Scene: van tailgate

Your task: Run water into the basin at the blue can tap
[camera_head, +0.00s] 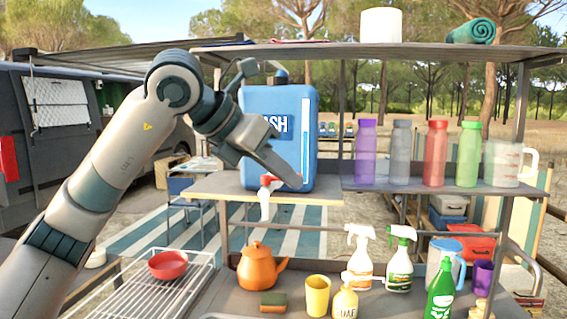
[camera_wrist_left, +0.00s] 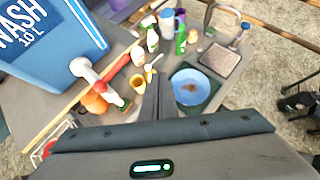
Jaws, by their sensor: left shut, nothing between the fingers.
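The blue can (camera_head: 252,98) marked WASH stands on the upper shelf. Its tap (camera_head: 264,205), with a white spout and a red handle (camera_head: 268,179), sticks out over the shelf's front edge. In the left wrist view the can (camera_wrist_left: 45,45) is at the upper left with the white part of its tap (camera_wrist_left: 85,70). My left gripper (camera_head: 290,180) is shut and empty, in front of the can, its tip right of the tap and apparently apart from it. A light blue basin (camera_wrist_left: 205,88) with a brown patch inside sits in a dark square recess. My right gripper is out of view.
Several coloured bottles (camera_head: 437,150) stand on the shelf right of the can. Below are an orange kettle (camera_head: 262,268), a yellow cup (camera_head: 317,296) and spray bottles (camera_head: 400,262). A wire rack with a red bowl (camera_head: 168,265) is at the left.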

